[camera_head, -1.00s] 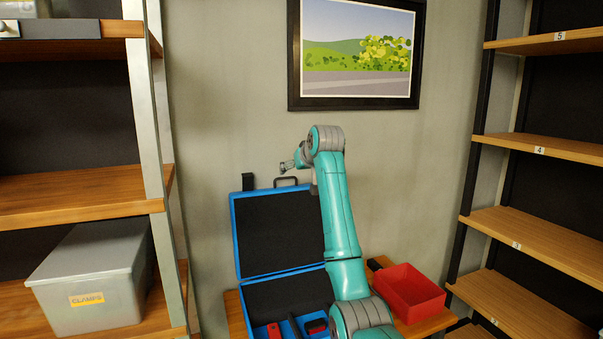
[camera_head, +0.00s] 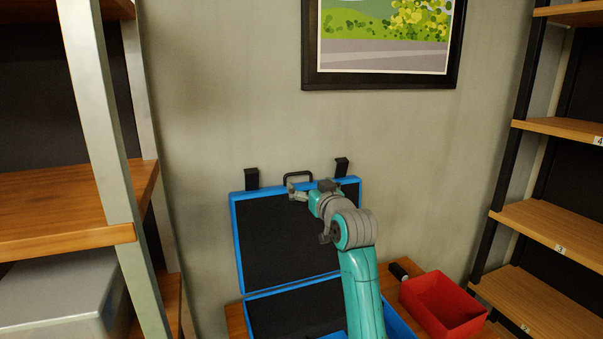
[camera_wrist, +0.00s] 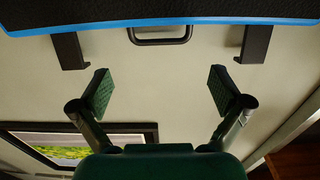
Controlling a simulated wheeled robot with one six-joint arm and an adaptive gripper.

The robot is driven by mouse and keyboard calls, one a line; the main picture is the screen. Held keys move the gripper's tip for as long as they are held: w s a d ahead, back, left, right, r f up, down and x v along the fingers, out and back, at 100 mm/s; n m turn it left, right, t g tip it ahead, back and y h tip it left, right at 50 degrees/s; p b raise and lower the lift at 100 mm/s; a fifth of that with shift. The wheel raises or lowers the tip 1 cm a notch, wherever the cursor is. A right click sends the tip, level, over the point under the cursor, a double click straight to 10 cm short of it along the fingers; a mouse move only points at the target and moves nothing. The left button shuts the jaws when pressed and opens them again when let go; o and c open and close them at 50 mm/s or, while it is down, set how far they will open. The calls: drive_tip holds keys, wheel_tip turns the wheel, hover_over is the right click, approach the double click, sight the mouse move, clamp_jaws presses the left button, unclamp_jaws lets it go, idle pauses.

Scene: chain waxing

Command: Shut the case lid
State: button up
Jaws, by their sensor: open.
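The blue case stands open on the wooden table. Its lid (camera_head: 285,238), black-lined with a blue rim, is upright toward the wall. A black handle (camera_head: 298,176) and two black latches (camera_head: 251,178) (camera_head: 341,167) stick up from the lid's top edge. The case's base (camera_head: 295,315) is partly hidden by my arm. My gripper (camera_head: 292,189) is open and empty near the lid's top edge, by the handle. In the wrist view, both fingers of my gripper (camera_wrist: 160,90) are spread apart, with the handle (camera_wrist: 160,42) and lid edge (camera_wrist: 160,21) beyond them; I see no contact.
A red bin (camera_head: 441,305) and a black object (camera_head: 399,271) are on the table at the right. Shelving stands at left (camera_head: 85,190) and right (camera_head: 560,228). A framed picture (camera_head: 380,75) hangs on the wall above.

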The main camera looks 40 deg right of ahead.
sight(299, 174)
drive_tip(key=x, duration=0.9)
drive_tip(key=shift+w, duration=0.15)
